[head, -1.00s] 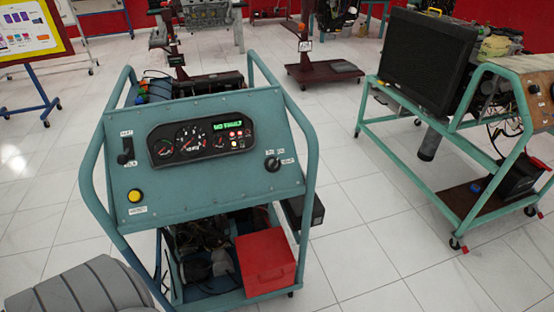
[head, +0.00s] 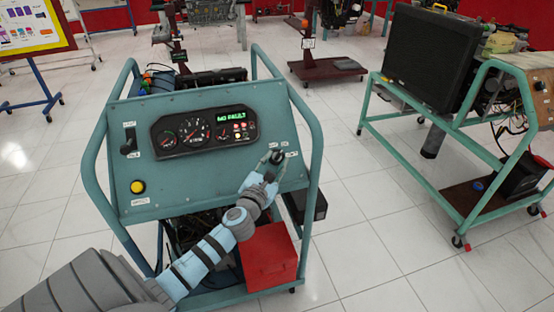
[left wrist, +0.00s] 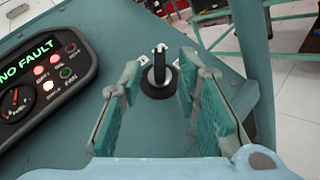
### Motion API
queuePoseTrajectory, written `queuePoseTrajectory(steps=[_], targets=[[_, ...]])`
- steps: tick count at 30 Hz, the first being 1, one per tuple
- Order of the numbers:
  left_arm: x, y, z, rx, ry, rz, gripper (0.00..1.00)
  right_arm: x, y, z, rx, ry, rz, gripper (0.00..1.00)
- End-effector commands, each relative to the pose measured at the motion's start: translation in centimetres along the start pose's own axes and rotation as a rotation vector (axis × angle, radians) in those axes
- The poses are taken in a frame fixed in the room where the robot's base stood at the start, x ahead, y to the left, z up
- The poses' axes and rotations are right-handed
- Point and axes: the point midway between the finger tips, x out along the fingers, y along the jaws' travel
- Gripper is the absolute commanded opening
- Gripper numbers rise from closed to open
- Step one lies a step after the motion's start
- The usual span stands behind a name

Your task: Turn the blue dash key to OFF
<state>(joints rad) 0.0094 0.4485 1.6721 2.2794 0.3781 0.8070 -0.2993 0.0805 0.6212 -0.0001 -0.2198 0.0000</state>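The key switch (head: 277,157) sits on the right side of the blue-green dash panel (head: 200,188), with small white labels around it that I cannot read. In the left wrist view the key (left wrist: 159,77) has a black body and a pale metal top, and looks black rather than blue. My left gripper (head: 268,166) is at the key, coming from the lower left. In the left wrist view the gripper (left wrist: 160,98) is open. Its two teal-padded fingers stand on either side of the key, with gaps visible. My right gripper is not in view.
The gauge cluster (head: 205,132) shows a green NO FAULT display. A toggle lever (head: 129,142) and a yellow button (head: 138,187) are on the panel's left. Blue-green tube rails (head: 316,140) flank the panel. A red box (head: 268,259) sits below. Another trainer (head: 430,62) stands at right.

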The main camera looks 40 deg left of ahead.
Motion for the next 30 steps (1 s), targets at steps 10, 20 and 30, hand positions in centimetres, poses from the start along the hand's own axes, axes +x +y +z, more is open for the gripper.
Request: queuePoseTrajectory(steps=[10,20,30], targets=[[2.5,-0.1,0.0,0.000,0.000,-0.001,0.30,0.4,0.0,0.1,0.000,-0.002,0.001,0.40],[2.5,0.0,-0.1,0.002,0.001,0.000,0.00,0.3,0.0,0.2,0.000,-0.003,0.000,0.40],[2.5,0.1,-0.1,-0.001,0.000,0.016,0.00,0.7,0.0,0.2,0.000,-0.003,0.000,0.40]])
